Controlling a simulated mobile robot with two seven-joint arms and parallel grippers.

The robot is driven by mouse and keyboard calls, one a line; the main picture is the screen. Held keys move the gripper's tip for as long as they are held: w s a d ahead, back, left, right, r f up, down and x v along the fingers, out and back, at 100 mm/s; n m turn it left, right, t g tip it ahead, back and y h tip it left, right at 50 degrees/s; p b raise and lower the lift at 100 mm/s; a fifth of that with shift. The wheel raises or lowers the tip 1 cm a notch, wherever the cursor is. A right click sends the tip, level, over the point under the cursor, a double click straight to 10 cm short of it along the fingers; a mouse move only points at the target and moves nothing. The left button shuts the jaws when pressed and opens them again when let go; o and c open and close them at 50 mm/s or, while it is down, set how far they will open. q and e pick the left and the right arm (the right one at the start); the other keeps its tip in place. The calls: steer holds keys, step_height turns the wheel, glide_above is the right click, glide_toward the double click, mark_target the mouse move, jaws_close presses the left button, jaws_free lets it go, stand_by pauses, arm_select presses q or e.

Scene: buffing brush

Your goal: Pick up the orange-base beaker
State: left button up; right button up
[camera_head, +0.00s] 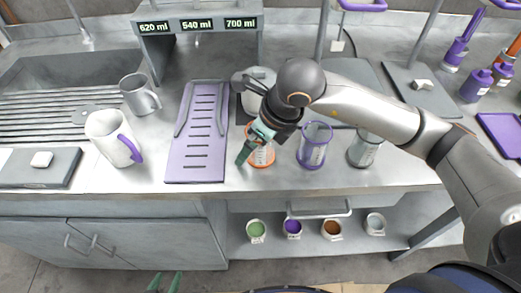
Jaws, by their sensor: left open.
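The orange-base beaker (263,157) stands upright on the counter, clear with an orange ring at its base and a pale label. My right gripper (254,142) reaches in from the right and is at this beaker, with green fingertips over its upper left part. The dark hand hides part of the rim, and I cannot tell whether the fingers grip it.
A purple-rimmed beaker (314,150) and a clear beaker (364,151) stand to the right. A purple slotted tray (196,160) lies left, near a white purple-handled pitcher (107,135) and a grey mug (136,96). A grey stand (200,27) with volume displays rises behind. Several small jars sit on the lower shelf (270,243).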

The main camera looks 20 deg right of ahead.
steer(key=c, duration=1.5)
